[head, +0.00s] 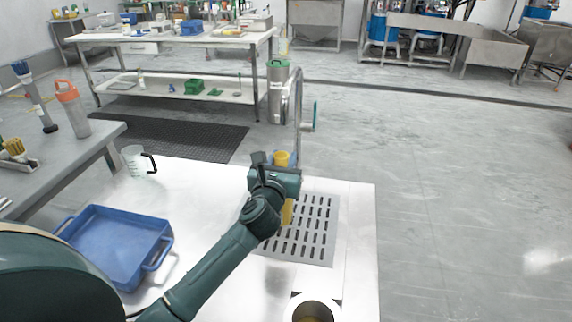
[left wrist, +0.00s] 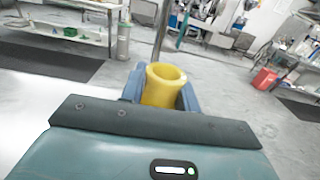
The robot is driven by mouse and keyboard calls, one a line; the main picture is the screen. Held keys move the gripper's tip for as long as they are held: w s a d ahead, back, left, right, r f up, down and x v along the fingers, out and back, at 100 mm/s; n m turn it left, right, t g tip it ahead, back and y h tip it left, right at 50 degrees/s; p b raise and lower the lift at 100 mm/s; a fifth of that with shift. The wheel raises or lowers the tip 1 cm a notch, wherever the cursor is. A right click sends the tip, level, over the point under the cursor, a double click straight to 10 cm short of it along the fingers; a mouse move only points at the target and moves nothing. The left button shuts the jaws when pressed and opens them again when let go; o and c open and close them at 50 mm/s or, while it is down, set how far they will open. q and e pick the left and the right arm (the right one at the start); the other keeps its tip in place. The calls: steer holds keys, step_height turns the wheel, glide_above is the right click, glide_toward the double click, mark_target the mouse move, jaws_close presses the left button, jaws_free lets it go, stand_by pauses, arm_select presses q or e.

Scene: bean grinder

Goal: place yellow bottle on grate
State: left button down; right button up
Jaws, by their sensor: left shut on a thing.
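The yellow bottle (left wrist: 163,86) shows in the left wrist view with its round open mouth facing up, between the blue fingers of my left gripper (left wrist: 161,92). In the head view my left gripper (head: 283,164) is over the far part of the slotted grate, and the bottle (head: 288,212) shows partly below and above it. The gripper is shut on the bottle. The grey grate (head: 320,240) lies flush in the metal table. My arm hides the bottle's base, so I cannot tell whether it touches the grate. My right gripper is not in view.
A blue tray (head: 117,238) with handles sits on the table's left, and a clear jug (head: 134,160) with a black handle stands behind it. A round opening (head: 313,308) is at the front edge. A metal post with a crank (head: 298,105) rises behind the grate.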

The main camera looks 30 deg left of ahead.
arm_select(q)
steer(key=shift+w+a+f+b, duration=0.2)
steer(key=shift+w+f+b, duration=0.2)
steer(key=shift+w+f, duration=0.45)
steer(key=shift+w+a+f+b, duration=0.2)
steer(key=shift+w+f+b, duration=0.2)
steer(key=shift+w+f, duration=0.45)
steer(key=shift+f, duration=0.15)
steer(key=c, duration=1)
jaws_free()
steer(key=v, duration=1.2)
